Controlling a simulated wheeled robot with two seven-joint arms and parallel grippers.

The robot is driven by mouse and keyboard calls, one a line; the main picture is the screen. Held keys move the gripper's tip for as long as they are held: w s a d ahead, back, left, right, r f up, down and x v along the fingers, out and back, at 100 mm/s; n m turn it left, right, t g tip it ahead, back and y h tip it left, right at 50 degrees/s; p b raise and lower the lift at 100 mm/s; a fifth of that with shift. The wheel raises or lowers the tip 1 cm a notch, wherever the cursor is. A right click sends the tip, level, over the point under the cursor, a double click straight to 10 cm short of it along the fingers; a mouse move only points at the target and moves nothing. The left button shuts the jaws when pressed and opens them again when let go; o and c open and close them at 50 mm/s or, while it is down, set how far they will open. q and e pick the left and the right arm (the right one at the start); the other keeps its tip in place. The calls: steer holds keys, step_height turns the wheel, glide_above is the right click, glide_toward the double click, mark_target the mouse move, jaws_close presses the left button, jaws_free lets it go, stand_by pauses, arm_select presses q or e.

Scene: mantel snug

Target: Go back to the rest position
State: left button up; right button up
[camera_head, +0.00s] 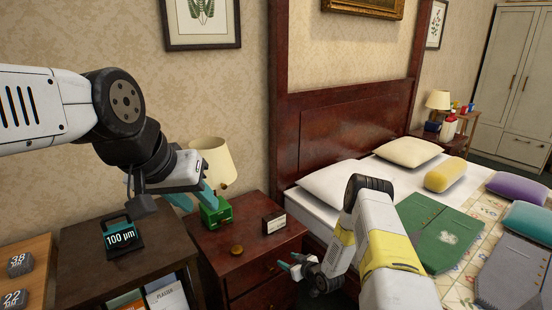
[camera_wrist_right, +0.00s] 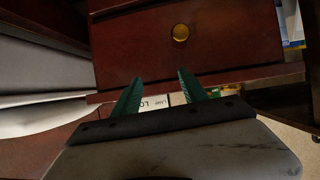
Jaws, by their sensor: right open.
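My left gripper (camera_head: 193,197) is beside the bedside lamp (camera_head: 213,160), with its two teal fingers apart near the lamp's green base (camera_head: 216,213). I cannot tell whether it touches the base. My right gripper (camera_head: 290,262) is low beside the right front of the dark red nightstand (camera_head: 225,265), with its fingers apart. In the right wrist view its teal fingers (camera_wrist_right: 159,80) are open, with no object held between them. A small white label (camera_wrist_right: 155,102) shows partly behind the gripper body there.
A dark cabinet (camera_head: 80,270) with a "100 µm" block (camera_head: 120,238) stands left. The bed (camera_head: 330,222) with pillows and a green folder-like item (camera_head: 440,232) lies right.

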steer(key=w+d+r+h, duration=0.1)
steer(key=w+d+r, duration=0.2)
steer(key=r, duration=0.6)
steer(key=w+d+r+h, duration=0.2)
steer(key=w+d+r, duration=0.1)
steer(key=r, duration=0.6)
steer(key=s+d+r+m+g+h, duration=0.1)
steer(key=s+d+r+m, duration=0.15)
steer(key=r, duration=0.75)
steer(key=s+d+r+m+g+h, duration=0.15)
steer(key=s+r, duration=0.25)
steer(key=r, duration=0.7)
steer(key=s+a+f+v, duration=0.1)
steer(key=v, duration=1.1)
steer(key=s+r+m+g, duration=0.1)
steer(key=s+r, duration=0.2)
steer(key=s, duration=1)
steer(key=s+a+r+m+g, duration=0.1)
steer(key=s+r, duration=0.3)
steer(key=s, duration=0.9)
steer(key=shift+s+a+m+y, duration=0.2)
steer(key=shift+s+m+y, duration=0.1)
steer(key=shift+y, duration=0.15)
